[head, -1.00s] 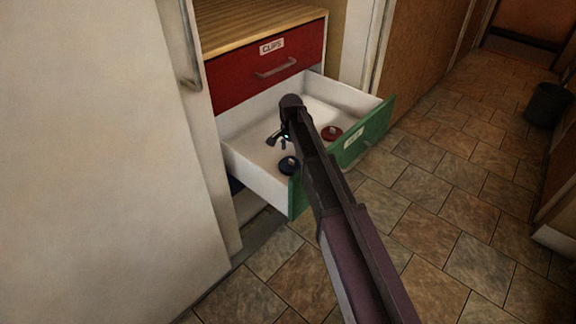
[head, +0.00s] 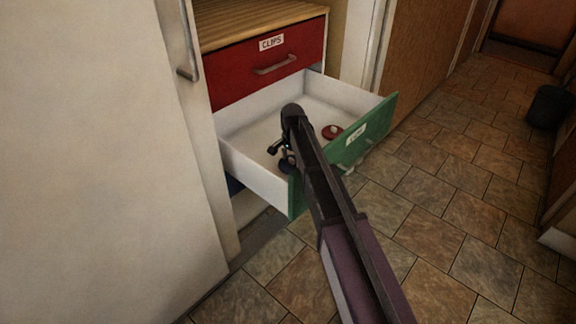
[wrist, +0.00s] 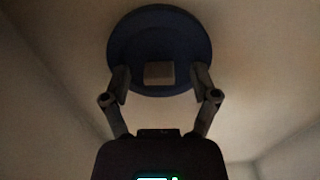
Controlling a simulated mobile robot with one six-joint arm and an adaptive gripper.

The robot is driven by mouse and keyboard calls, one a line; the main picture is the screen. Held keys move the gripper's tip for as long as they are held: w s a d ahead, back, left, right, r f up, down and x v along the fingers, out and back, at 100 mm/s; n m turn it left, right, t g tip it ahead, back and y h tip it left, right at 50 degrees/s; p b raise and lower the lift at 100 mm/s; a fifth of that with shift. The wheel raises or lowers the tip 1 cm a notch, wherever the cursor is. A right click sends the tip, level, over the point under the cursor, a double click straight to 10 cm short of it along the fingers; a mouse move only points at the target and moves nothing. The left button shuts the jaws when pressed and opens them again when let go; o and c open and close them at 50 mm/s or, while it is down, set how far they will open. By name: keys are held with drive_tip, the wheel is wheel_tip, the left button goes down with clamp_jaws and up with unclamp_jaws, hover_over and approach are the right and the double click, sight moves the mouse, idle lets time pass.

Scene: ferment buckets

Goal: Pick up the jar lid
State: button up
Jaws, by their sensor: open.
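A dark blue round jar lid (wrist: 160,28) with a square grey knob (wrist: 159,72) lies on the drawer floor. In the head view the blue lid (head: 287,167) is partly hidden by my gripper (head: 281,157). In the wrist view my gripper (wrist: 160,82) is open, with its fingertips over the lid on either side of the knob and a gap to the knob on each side. A red lid (head: 332,132) lies farther right in the same drawer, near the green front.
The open drawer has white side walls (head: 262,182) and a green front (head: 378,125) with a label. Above it is a shut red drawer (head: 240,75) labelled CLIPS. A pale door (head: 90,150) stands close on the left.

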idle(0.4)
drive_tip(key=c, duration=0.9)
drive_tip(key=shift+c, duration=0.2)
drive_tip(key=shift+r, duration=0.1)
wheel_tip(320, 180, up, 10)
drive_tip(key=p, duration=1)
wheel_tip(320, 180, up, 28)
drive_tip(key=p, duration=2.8)
